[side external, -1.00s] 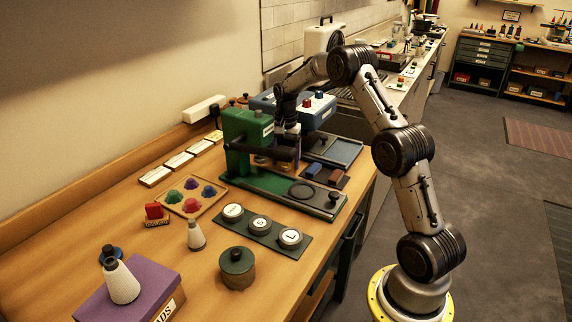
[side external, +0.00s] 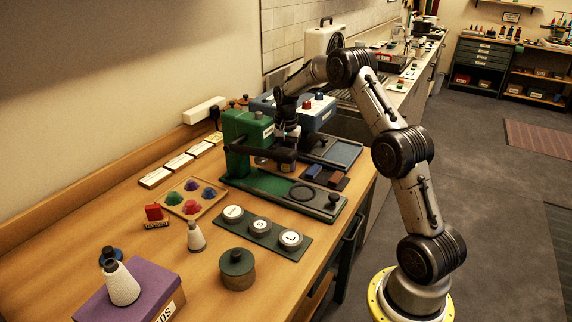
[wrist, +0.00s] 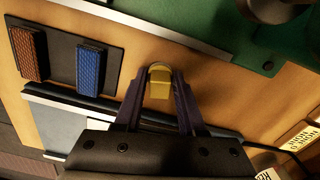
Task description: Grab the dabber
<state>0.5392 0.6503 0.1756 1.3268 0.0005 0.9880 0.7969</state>
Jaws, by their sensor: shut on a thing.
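My gripper (wrist: 161,84) is shut on a small yellow, brass-like thing (wrist: 159,82), which sits between its two fingertips in the wrist view. I cannot tell from its shape whether this is the dabber. In the side view my gripper (side external: 287,148) is low between the green press (side external: 243,138) and the blue press (side external: 318,121); its fingertips and the yellow thing are hard to make out there.
A blue block (wrist: 90,70) and a brown block (wrist: 28,54) lie on a dark plate beside my gripper. The green press's base (side external: 262,186) is close by. A tray of coloured domes (side external: 192,197) and a round green pot (side external: 237,268) stand farther left and forward.

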